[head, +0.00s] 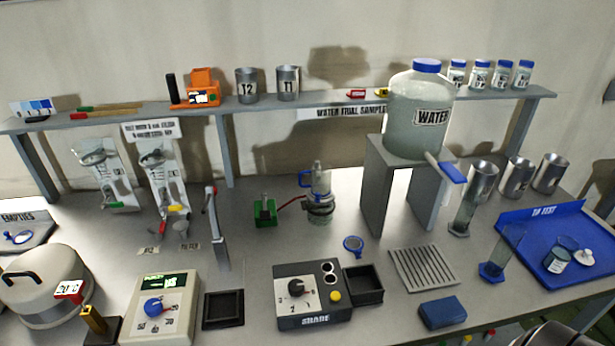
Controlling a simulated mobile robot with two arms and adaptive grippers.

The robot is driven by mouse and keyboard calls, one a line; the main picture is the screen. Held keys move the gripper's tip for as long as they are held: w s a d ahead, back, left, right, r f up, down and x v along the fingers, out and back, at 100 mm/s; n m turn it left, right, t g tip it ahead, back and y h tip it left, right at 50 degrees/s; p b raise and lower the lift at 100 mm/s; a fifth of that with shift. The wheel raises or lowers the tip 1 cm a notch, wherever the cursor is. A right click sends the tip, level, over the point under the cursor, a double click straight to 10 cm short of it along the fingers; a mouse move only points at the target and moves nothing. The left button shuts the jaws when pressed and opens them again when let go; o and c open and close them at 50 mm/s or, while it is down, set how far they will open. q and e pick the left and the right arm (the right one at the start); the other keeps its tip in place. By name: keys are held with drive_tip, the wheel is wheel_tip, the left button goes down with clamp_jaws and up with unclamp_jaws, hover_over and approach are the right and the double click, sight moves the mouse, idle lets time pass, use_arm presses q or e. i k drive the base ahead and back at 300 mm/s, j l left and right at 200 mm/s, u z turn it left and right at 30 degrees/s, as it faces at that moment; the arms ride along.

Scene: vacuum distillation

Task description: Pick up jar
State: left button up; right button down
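Several small clear jars with blue lids and white labels stand upright on the right end of the raised shelf, among them a left jar (456,75) and a right jar (522,76). Another small labelled open jar (557,262) sits in the blue tray (566,216) marked "TO TEST" at the right, beside a pale lid (582,257). The pictures do not show which jar the task means. Neither of my grippers is in view.
A large WATER container (414,100) stands on a grey stand (378,190), its tap pointing right. Tall cylinders (465,212) and metal cups (516,178) stand near the tray. The SHADE box (312,296) and a blue sponge (442,312) are in front.

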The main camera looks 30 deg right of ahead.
sight(564, 248)
drive_tip(key=z, duration=2.65)
